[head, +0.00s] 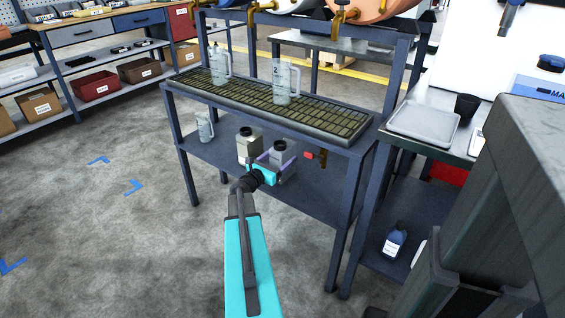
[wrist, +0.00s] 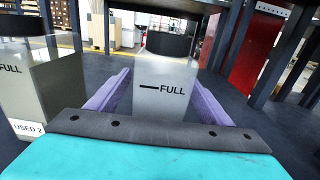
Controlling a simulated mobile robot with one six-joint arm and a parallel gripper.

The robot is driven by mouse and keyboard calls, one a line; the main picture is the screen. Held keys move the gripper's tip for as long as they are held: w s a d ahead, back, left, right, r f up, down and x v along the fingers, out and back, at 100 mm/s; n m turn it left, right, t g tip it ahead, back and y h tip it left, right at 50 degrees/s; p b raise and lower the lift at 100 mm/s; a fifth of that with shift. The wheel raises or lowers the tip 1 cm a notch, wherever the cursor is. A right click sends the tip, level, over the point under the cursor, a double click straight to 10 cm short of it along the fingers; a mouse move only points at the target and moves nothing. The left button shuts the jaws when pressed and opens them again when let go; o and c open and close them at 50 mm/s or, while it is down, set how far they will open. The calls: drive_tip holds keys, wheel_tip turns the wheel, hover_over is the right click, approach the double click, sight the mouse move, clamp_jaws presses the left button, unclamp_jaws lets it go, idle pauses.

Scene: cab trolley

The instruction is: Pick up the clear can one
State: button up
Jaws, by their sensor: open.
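Two cans with dark caps stand side by side on the lower shelf of the dark metal stand. The right can (head: 284,152) is pale grey and shows in the wrist view (wrist: 165,78) with a "FULL" line; no number is visible on it. My gripper (head: 274,164) is open, with its purple fingers (wrist: 160,98) on either side of this can. I cannot tell whether they touch it. The other can (head: 248,146) is just to the left; in the wrist view (wrist: 45,80) it carries "FULL" and a "USED 2" label. The right can's lower part is hidden by my gripper.
A clear jug (head: 205,128) stands at the shelf's left. Two clear jugs stand on the slatted top (head: 250,98) above. The stand's legs and top edge surround the shelf.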

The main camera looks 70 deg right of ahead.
drive_tip(key=b+x, duration=0.1)
drive_tip(key=x, duration=0.4)
drive_tip(key=shift+d, duration=0.15)
idle(0.7)
drive_tip(key=c, duration=1.6)
drive_tip(key=shift+r, duration=0.1)
